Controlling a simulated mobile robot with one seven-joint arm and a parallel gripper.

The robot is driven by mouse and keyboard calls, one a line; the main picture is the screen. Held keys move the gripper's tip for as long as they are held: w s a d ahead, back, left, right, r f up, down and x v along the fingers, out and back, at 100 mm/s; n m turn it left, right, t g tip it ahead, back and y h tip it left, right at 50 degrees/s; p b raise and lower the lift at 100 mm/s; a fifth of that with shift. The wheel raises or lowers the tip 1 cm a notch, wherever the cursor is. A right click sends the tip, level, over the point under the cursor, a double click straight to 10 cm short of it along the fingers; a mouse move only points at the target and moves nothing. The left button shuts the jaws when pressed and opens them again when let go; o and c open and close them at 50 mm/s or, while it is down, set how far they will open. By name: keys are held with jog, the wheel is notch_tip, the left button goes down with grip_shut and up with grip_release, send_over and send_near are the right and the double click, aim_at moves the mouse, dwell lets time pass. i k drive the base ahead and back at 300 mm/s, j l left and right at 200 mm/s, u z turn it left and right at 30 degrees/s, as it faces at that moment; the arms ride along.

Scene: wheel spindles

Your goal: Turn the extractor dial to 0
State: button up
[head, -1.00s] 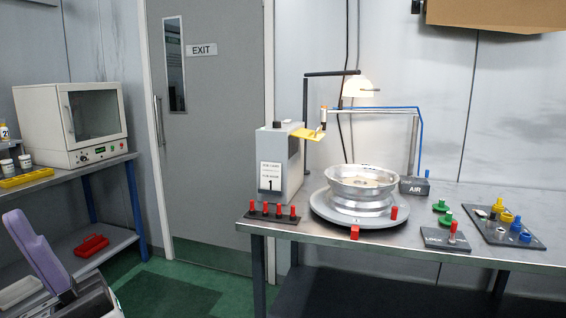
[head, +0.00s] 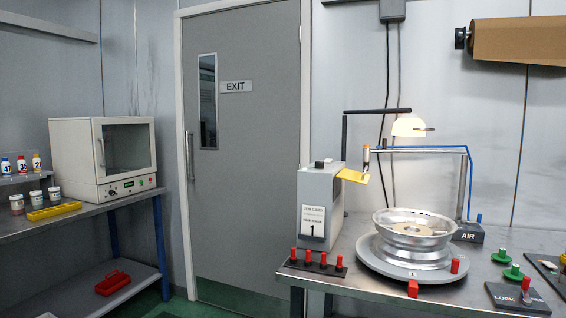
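I see no part marked as the extractor dial in the head view. A grey box (head: 305,187) with a job card (head: 313,226) reading 1 stands on the metal workbench, with a small black piece (head: 321,163) on its top. The white cabinet oven (head: 83,158) on the left bench has a small dark knob (head: 112,190) on its lower panel; its setting is too small to read. My gripper is not in view.
A silver wheel rim (head: 401,246) sits on a round turntable (head: 372,262) on the workbench (head: 352,228). A grey door (head: 247,180) marked EXIT stands between the benches. A red tray (head: 113,283) lies on the lower left shelf.

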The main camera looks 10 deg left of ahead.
aim_at(318, 165)
jog(key=i+u, duration=0.1)
jog(key=i, duration=0.3)
jog(key=i+l+u, duration=0.15)
jog(key=i, duration=0.3)
